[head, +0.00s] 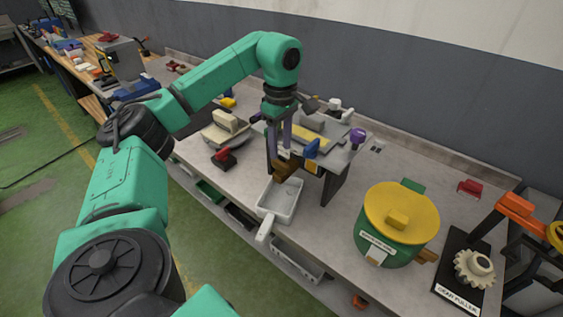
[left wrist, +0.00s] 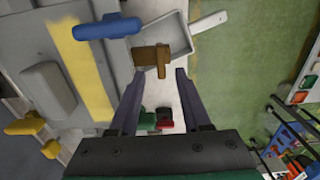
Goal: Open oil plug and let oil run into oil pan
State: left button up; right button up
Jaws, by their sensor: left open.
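The brown plug (head: 286,171) is a small blocky piece at the front of the grey machine housing, above the oil pan. It also shows in the left wrist view (left wrist: 150,57). The oil pan (head: 291,208) is a shallow pale-grey tray with a handle, on the bench below the plug; it shows in the left wrist view (left wrist: 178,37). I see no oil in it. My left gripper (head: 279,156) is open and points down at the plug. In the left wrist view the plug lies just ahead of the fingertips (left wrist: 160,74), which look apart from it. My right gripper is not in view.
A blue handle (head: 311,148) sits on the housing close beside my left gripper. A red and black item (head: 224,159) lies left of the pan. A green drum with a yellow lid (head: 402,213) and a gear puller stand to the right. Bare bench lies between pan and drum.

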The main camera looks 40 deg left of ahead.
aim_at(280, 162)
pick_arm(q)
notch_tip(280, 162, down, 5)
jog(key=shift+s+a+r+p, duration=0.1)
jog(key=shift+r+p, duration=0.1)
jog(key=shift+p, duration=0.2)
jog(key=shift+f, duration=0.3)
grip_shut()
